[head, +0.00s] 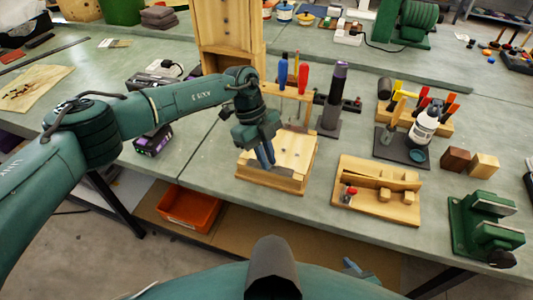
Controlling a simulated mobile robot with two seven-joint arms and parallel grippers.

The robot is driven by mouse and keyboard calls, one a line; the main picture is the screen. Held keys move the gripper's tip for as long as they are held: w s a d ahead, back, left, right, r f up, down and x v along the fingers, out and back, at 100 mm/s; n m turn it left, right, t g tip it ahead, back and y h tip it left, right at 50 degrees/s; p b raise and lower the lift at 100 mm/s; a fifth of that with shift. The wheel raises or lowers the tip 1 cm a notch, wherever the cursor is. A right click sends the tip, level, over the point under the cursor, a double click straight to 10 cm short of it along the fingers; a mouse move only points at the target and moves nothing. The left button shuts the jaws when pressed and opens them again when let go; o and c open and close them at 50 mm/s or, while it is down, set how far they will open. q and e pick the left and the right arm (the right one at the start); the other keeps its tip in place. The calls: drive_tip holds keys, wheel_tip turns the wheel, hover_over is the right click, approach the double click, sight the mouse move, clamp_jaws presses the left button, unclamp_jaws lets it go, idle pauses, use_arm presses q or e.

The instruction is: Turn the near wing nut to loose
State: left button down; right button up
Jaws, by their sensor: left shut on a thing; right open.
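A square light-wood block (297,172) with a raised top plate stands near the front edge of the bench. A few small dark spots show on its top, too small to make out. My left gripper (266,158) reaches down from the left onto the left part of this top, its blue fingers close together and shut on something. The near wing nut itself is hidden behind the fingers, so its angle cannot be seen. Part of my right gripper (355,268) seems to show low in the picture, below the bench edge, away from the block; it is open.
Right of the block is a wooden board (376,205) with small pieces. A dark cylinder (335,95) and a screwdriver rack (290,88) stand behind. A green vise (485,225) is at right. An orange bin (188,208) sits on the shelf below.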

use_arm(q)
drive_tip(key=c, duration=1.5)
unclamp_jaws()
drive_tip(key=shift+o, duration=0.2)
drive_tip(key=b+v, duration=0.2)
drive_tip(key=v, duration=1.1)
drive_tip(key=shift+b, duration=0.3)
drive_tip(key=shift+r, duration=0.15)
